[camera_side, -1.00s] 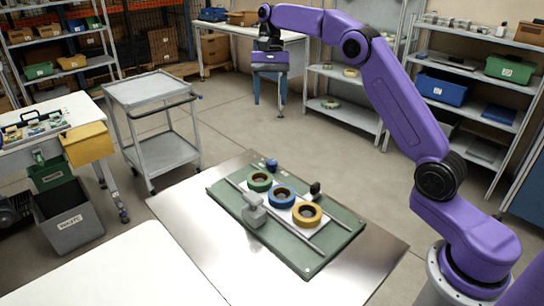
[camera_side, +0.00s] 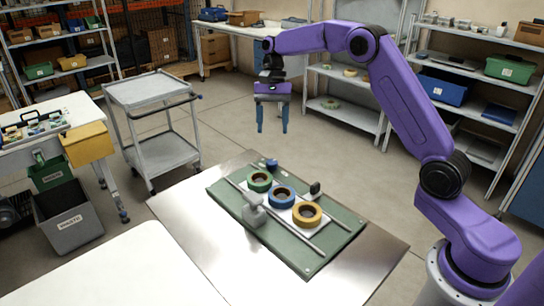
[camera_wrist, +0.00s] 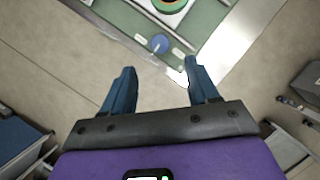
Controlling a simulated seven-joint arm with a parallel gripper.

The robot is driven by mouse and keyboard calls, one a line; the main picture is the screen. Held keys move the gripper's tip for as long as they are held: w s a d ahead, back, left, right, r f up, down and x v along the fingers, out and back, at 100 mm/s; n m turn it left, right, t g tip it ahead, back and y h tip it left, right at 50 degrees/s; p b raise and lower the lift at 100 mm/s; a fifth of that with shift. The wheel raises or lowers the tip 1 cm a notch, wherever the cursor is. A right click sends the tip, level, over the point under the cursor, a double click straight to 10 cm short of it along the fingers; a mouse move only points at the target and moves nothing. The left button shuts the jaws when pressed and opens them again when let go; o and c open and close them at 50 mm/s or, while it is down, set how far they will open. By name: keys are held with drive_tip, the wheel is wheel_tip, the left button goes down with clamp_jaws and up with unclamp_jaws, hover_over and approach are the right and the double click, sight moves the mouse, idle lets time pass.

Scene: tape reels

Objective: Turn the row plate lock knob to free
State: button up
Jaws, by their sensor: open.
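A small blue knob (camera_side: 271,165) stands at the far corner of the green board (camera_side: 220,194); I take it as the lock knob. In the wrist view the blue knob (camera_wrist: 160,43) has a pale label on each side, too small to read. The white row plate (camera_side: 294,214) lies on the board under a green reel (camera_side: 259,182), a blue reel (camera_side: 281,198) and a yellow reel (camera_side: 307,215). My gripper (camera_side: 272,130) is open and empty, pointing down above the knob's end of the board. In the wrist view the knob shows just beyond my fingertips (camera_wrist: 160,68).
A grey block (camera_side: 254,211) and a black upright piece (camera_side: 315,189) stand on either side of the reels. Metal rails run along the board. The board lies on a shiny metal table (camera_side: 363,267). A grey cart (camera_side: 150,95) stands to the left.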

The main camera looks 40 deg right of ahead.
sight(272, 161)
drive_tip(key=x, duration=0.9)
drive_tip(key=shift+f, duration=0.1)
drive_tip(key=c, duration=1)
